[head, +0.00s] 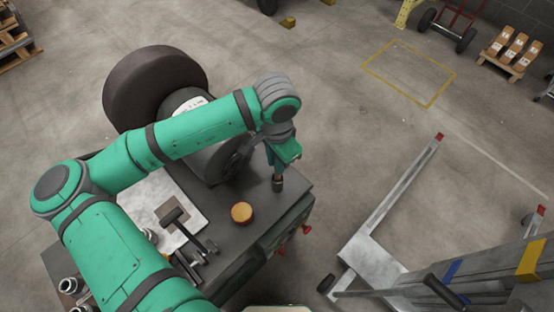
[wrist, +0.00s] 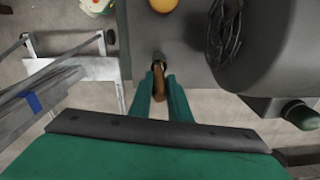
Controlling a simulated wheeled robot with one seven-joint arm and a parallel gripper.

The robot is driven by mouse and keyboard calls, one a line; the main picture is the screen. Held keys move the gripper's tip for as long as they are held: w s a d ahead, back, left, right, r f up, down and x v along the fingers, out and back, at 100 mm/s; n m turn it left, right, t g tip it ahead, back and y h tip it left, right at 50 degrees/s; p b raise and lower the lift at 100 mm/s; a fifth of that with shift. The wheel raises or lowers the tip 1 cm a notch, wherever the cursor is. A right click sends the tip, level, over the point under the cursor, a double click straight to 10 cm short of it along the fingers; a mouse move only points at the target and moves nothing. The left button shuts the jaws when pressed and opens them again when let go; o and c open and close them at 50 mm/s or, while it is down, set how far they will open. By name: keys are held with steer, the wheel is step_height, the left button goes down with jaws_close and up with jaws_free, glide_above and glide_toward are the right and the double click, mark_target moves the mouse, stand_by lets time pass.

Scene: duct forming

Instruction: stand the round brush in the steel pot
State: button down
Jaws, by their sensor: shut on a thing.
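My gripper (head: 282,163) is near the far right corner of the dark bench top, pointing down. In the wrist view its fingers (wrist: 160,77) are shut on the brown wooden handle (wrist: 159,88) of the round brush. The handle stands roughly upright. Its lower end meets a small dark, round-rimmed vessel (wrist: 158,61), which seems to be the steel pot; it also shows below my gripper in the head view (head: 278,185). I cannot tell whether the brush's head is inside it or just above it, and the bristles are hidden.
An orange-yellow round tin (head: 242,213) stands on the bench (head: 235,255), left of my gripper. A large dark roll (head: 150,85) stands behind. A hammer-like tool (head: 175,222) and small metal cups (head: 68,285) are at the left. A pale metal frame (head: 375,240) is on the floor at right.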

steer(key=shift+f, duration=1.35)
steer(key=c, duration=1.6)
jaws_free()
steer(key=shift+o, duration=0.2)
step_height(320, 180, up, 11)
steer(key=shift+s+f, duration=0.1)
steer(key=shift+s, duration=0.05)
